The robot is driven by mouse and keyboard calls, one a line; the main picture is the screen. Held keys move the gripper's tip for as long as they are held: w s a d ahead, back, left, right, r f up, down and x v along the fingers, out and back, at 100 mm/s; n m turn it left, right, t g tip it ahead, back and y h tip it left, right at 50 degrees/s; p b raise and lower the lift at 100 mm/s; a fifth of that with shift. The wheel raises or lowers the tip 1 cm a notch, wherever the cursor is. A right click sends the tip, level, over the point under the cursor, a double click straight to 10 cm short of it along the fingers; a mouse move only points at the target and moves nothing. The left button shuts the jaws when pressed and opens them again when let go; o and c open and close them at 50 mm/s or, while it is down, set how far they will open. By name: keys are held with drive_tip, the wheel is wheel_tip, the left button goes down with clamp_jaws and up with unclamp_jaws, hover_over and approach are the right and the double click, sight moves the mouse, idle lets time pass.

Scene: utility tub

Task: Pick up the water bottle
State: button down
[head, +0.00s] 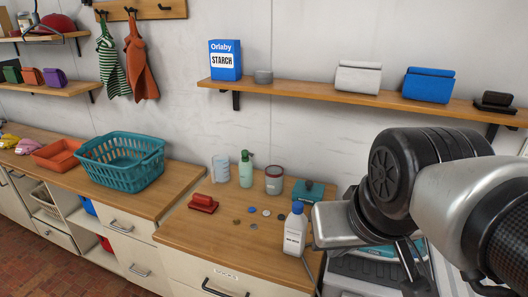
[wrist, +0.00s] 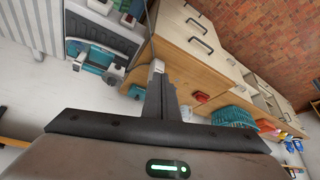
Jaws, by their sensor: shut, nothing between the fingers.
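A white bottle (head: 295,232) with a blue cap and a printed label stands upright near the front right of the wooden counter. It is the closest match for the water bottle; its label is too small to read surely. My gripper (wrist: 160,80) shows in the wrist view with its dark fingers together and nothing held. A pale shape shows just beyond the fingertips there; I cannot tell whether it is the bottle. In the head view my arm is right of the bottle, apart from it, and largely hides the gripper.
Several small discs lie between. A teal basket (head: 122,163) is further left. A shelf (head: 310,91) runs above.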

drive_tip(key=c, duration=2.5)
unclamp_jaws()
drive_tip(key=o, duration=0.4)
drive_tip(key=shift+w, duration=0.15)
drive_tip(key=o, duration=1.4)
drive_tip(key=w+b, duration=0.1)
drive_tip(key=w, duration=0.2)
drive_tip(key=w+f+m+b, duration=0.1)
drive_tip(key=w, duration=0.3)
drive_tip(key=w+f+m+g+b, duration=0.1)
drive_tip(key=w, duration=0.2)
drive_tip(key=shift+w+f+h, duration=0.2)
drive_tip(key=shift+w+h, duration=0.2)
drive_tip(key=m+h+b, duration=0.1)
drive_tip(key=m+b, duration=0.1)
drive_tip(key=m, duration=0.1)
approach(298, 218)
drive_tip(key=shift+g, duration=0.3)
drive_tip(key=x, duration=0.9)
drive_tip(key=shift+w+f, duration=0.2)
drive_tip(key=shift+w, duration=0.1)
drive_tip(key=shift+a+x, duration=0.2)
drive_tip(key=shift+x, duration=1.15)
drive_tip(key=shift+a+x, duration=0.2)
drive_tip(key=shift+x, duration=1.15)
